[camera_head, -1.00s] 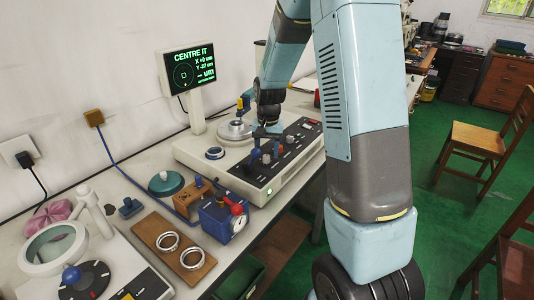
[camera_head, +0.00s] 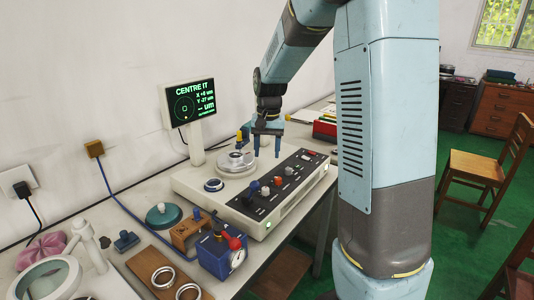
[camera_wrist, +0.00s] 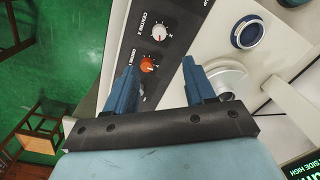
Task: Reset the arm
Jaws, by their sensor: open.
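My gripper (camera_head: 267,150) is open and empty, its two blue fingers pointing down above the far part of the grey measuring console (camera_head: 190,183). In the head view it appears just right of the round metal turntable (camera_head: 236,163). In the wrist view the gripper (camera_wrist: 160,65) has its fingers spread apart, with nothing between them; the console's knobs (camera_wrist: 147,64) and part of the turntable (camera_wrist: 222,76) show beyond. The monitor (camera_head: 189,103) reads "CENTRE IT", X +8 um, Y -27 um.
A blue-lined ring (camera_head: 213,185) lies on the console beside the turntable. Two metal rings (camera_head: 163,277) lie on a wooden board (camera_head: 143,263), partly cut off. A chair (camera_head: 478,166) stands right.

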